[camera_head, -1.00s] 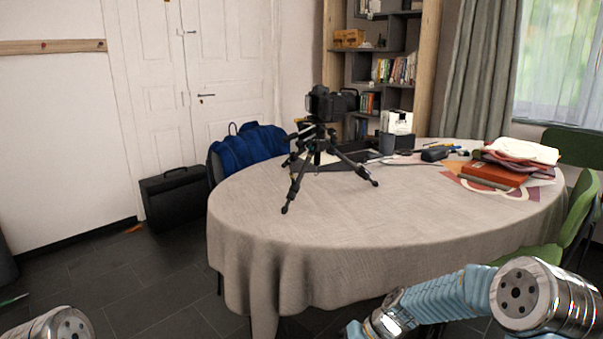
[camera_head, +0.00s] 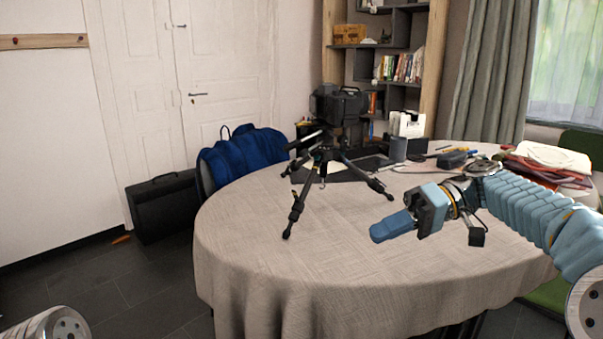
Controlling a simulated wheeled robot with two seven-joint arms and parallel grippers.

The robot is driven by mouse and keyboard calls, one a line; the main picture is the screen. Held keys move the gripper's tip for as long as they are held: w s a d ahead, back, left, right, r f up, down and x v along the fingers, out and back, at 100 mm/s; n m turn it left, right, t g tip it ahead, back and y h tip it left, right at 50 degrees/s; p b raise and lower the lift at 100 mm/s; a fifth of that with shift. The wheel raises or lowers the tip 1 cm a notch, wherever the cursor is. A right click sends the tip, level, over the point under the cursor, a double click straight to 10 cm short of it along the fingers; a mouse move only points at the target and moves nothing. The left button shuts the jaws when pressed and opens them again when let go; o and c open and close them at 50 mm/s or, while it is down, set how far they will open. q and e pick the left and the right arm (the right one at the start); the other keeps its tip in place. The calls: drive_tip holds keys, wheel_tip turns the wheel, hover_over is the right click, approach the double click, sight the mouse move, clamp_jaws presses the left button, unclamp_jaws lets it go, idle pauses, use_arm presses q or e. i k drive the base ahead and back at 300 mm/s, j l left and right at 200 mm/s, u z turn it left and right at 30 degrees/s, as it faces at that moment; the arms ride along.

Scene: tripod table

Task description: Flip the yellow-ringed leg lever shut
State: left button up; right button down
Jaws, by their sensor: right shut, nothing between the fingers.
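A black tripod (camera_head: 325,158) stands on the table (camera_head: 240,225) with its legs spread, and a black camera (camera_head: 338,104) is mounted on top. A small yellowish mark (camera_head: 295,193) shows on the front leg (camera_head: 296,212), but it is too small to tell whether it is the ringed lever or how the lever stands. My right gripper (camera_head: 383,231) is over the table, to the right of the front leg and apart from the tripod. Its blue fingers are together and empty, pointing left. My left gripper is out of view.
The table's front is clear.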

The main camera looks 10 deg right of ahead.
sight(295, 195)
drive_tip(key=i, duration=0.95)
